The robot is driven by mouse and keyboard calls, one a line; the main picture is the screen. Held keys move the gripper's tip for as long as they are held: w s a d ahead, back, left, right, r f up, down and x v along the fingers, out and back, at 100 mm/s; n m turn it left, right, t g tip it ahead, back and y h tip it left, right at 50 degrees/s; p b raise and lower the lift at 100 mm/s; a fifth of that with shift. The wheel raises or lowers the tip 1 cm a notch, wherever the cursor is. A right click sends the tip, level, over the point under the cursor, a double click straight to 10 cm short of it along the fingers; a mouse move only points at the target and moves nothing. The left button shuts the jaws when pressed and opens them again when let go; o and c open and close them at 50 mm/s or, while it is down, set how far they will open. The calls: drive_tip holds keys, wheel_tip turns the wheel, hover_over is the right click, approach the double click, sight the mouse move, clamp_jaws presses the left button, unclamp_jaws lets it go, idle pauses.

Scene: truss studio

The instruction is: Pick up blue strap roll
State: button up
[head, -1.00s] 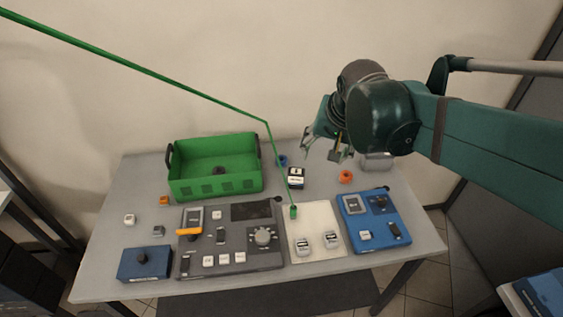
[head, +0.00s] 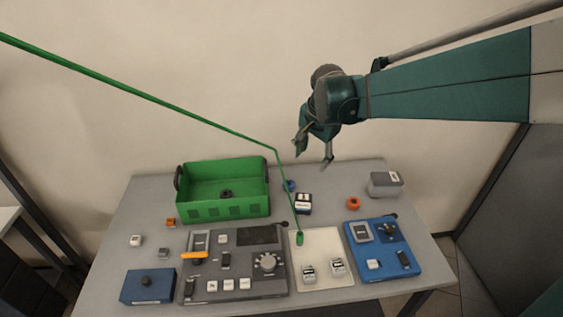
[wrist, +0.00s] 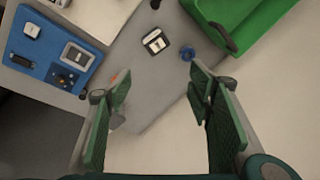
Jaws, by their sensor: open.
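The blue strap roll (head: 290,185) lies on the grey table just right of the green crate, partly behind a thin green line in the head view. In the wrist view the roll (wrist: 187,53) is a small blue ring near the crate's corner, just beyond the tip of the right-hand finger. My gripper (head: 313,155) is open and empty. It hangs above the back of the table, up and to the right of the roll in the head view. Its two green fingers (wrist: 158,85) stand wide apart in the wrist view, with nothing between them.
The green crate (head: 223,213) holds a dark ring. A black-and-white block (head: 303,203) stands close to the roll. An orange roll (head: 353,203) and a grey box (head: 385,185) lie further right.

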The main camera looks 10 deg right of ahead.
drive_tip(key=w+a+f+m+g, duration=0.2)
drive_tip(key=w+f+m, duration=0.2)
drive_tip(key=w+f, duration=0.7)
drive_tip(key=m+g, duration=0.1)
drive_tip(key=m, duration=0.3)
hover_over(289, 183)
drive_tip(key=f, duration=1)
drive_tip(key=shift+s+p, duration=0.2)
drive_tip(key=shift+p, duration=0.15)
drive_tip(key=shift+w+f, duration=0.2)
drive_tip(key=shift+f, duration=0.25)
drive_tip(key=shift+f, duration=0.1)
drive_tip(key=shift+f, duration=1.2)
drive_tip(key=shift+f, duration=0.1)
drive_tip(key=shift+s+f, duration=0.1)
drive_tip(key=shift+f, duration=2.4)
